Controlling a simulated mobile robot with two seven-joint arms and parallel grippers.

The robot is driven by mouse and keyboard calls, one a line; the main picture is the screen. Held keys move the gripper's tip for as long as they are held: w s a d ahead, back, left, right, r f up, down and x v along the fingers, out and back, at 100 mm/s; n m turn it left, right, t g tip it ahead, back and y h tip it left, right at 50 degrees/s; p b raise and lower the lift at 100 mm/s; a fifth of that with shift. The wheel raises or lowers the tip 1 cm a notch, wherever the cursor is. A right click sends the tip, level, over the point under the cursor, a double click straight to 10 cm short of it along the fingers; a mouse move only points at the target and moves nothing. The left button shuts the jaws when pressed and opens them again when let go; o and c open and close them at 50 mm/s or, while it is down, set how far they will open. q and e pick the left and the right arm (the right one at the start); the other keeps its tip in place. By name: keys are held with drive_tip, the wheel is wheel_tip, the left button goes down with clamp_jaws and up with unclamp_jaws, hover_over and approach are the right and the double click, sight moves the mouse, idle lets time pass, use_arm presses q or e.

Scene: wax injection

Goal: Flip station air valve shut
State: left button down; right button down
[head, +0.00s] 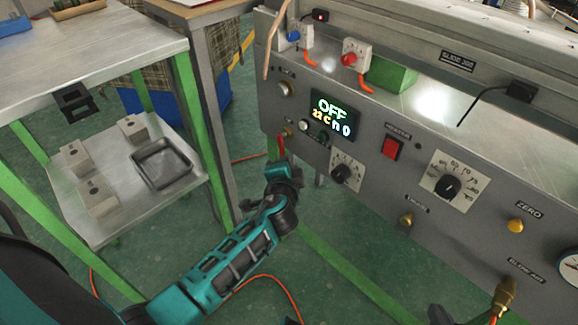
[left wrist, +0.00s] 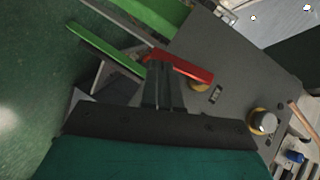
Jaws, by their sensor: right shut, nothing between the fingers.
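The red valve lever (head: 280,146) shows at the left end of the grey panel, just above my left gripper (head: 282,172). In the left wrist view the red lever (left wrist: 190,70) lies across the panel on a round brass fitting (left wrist: 200,86). The dark fingers of my left gripper (left wrist: 162,72) are close together at the lever's left end. I cannot tell whether they grip it or only touch it. My right gripper (head: 438,315) shows only as a small dark piece at the bottom edge, shut and empty, well away from the lever.
The grey panel (head: 372,190) holds a display (head: 335,116) reading OFF, a red switch (head: 391,148), several knobs and a brass fitting (head: 504,292). A green-legged table (head: 120,45) with a lower shelf carrying metal blocks and a tray (head: 161,163) stands left. Orange hoses lie on the floor.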

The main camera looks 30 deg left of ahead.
use_arm(q)
drive_tip(key=shift+r, duration=0.15)
use_arm(e)
drive_tip(key=shift+r, duration=0.2)
use_arm(q)
drive_tip(key=shift+r+p, duration=0.7)
drive_tip(key=shift+p, duration=0.1)
use_arm(e)
drive_tip(key=shift+r, duration=0.6)
drive_tip(key=shift+d+f, duration=0.1)
drive_tip(key=shift+f, duration=0.05)
